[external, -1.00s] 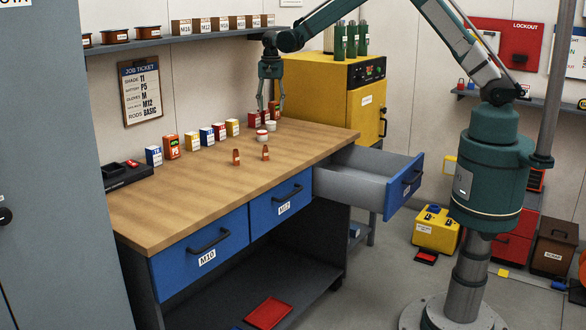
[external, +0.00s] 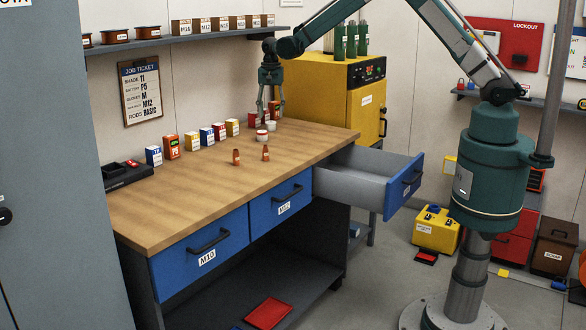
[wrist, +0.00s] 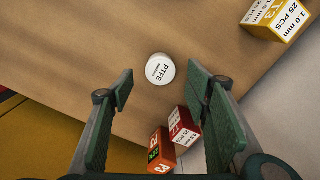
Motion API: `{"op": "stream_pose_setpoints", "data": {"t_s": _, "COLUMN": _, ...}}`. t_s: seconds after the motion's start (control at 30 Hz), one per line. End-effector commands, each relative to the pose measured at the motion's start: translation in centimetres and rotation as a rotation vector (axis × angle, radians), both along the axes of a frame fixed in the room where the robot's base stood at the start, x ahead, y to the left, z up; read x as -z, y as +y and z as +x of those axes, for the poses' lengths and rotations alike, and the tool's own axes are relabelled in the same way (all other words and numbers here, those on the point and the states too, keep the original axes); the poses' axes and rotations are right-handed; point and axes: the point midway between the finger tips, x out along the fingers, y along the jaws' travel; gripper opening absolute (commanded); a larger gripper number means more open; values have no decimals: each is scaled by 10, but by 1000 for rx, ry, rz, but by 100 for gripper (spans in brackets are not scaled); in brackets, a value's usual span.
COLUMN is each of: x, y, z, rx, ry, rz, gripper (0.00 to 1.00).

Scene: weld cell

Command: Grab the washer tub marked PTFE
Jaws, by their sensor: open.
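The washer tub marked PTFE (wrist: 160,70) is a small white round tub standing on the wooden bench. Its lid label faces up in the wrist view. My gripper (wrist: 160,88) is open, its two fingers apart on either side below the tub in the picture, with nothing between them. In the external view, my gripper (external: 269,112) points down above the far end of the bench.
A red box (wrist: 184,126) and an orange box (wrist: 160,148) stand near the fingers. A yellow and white 1.0 mm box (wrist: 276,18) lies further off. Two small brown-orange pieces (external: 236,157) stand on the bench. The blue drawer (external: 400,186) at right hangs open.

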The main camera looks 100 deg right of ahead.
Motion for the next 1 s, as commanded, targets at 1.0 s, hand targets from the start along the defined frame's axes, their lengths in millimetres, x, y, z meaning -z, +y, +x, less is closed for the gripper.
{"op": "stream_pose_setpoints", "data": {"t_s": 1.0, "x": 49, "y": 0, "z": 1, "rx": 0, "ry": 0, "rz": 0, "gripper": 47}}
